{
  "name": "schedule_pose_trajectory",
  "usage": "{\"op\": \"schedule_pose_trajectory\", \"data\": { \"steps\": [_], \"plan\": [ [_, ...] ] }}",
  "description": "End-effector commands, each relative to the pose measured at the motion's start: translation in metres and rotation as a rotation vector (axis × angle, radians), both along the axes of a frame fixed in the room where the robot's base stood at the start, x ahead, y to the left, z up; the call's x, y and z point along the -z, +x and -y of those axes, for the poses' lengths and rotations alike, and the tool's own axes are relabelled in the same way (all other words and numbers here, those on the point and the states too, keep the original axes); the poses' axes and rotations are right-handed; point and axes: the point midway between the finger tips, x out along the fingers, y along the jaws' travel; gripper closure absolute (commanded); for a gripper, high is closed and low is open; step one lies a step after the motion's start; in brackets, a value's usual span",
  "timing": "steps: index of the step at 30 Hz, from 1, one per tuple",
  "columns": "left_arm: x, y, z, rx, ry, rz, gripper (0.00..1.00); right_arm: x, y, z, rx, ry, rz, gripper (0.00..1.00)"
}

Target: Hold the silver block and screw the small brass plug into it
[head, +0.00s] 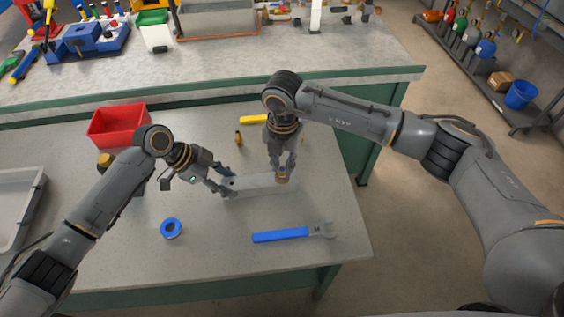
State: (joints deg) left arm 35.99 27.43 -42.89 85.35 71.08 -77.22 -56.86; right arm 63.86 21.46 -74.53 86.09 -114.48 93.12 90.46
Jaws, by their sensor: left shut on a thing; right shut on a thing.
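The silver block (258,186) lies lengthwise across the grey worktop in the middle of the head view. My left gripper (229,188) is shut on the block's left end. My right gripper (283,169) points straight down over the right part of the block. It is shut on the small brass plug (282,178), which is at the block's top face. I cannot tell how deep the plug sits, as the fingers hide part of it.
A blue-handled wrench (282,236) lies in front of the block. A blue tape roll (171,228) is at front left. A grey tray (14,216) stands at far left.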

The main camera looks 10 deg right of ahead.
Motion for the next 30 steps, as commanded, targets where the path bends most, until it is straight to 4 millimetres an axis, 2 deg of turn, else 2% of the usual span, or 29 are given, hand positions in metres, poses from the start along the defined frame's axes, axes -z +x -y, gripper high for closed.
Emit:
{"op": "schedule_pose_trajectory", "data": {
  "steps": [5, 6, 9, 17, 19, 23, 30],
  "plan": [
    [-0.0005, -0.0007, 0.0010, 0.003, -0.002, -0.001, 1.00, 0.0024, -0.0010, 0.0003, 0.006, -0.002, -0.002, 1.00],
    [-0.0005, -0.0006, 0.0010, 0.003, -0.002, -0.001, 1.00, 0.0024, -0.0010, 0.0003, 0.005, -0.002, -0.002, 0.75],
    [-0.0005, -0.0006, 0.0010, 0.003, -0.003, -0.001, 1.00, 0.0020, -0.0008, 0.0004, 0.004, -0.002, -0.002, 0.54],
    [-0.0003, -0.0003, 0.0009, 0.001, -0.003, 0.000, 1.00, 0.0010, -0.0004, 0.0002, 0.003, -0.002, -0.001, 0.52],
    [-0.0003, -0.0003, 0.0009, 0.001, -0.003, -0.001, 1.00, 0.0006, -0.0001, 0.0003, -0.041, -0.002, 0.000, 0.52],
    [-0.0003, -0.0002, 0.0008, 0.000, -0.003, 0.000, 1.00, -0.0002, 0.0010, -0.0002, -0.368, -0.004, 0.002, 0.52],
    [-0.0003, -0.0001, 0.0008, -0.001, -0.003, -0.001, 1.00, -0.0003, 0.0004, -0.0022, -1.159, -0.005, 0.001, 0.52]
  ]
}}
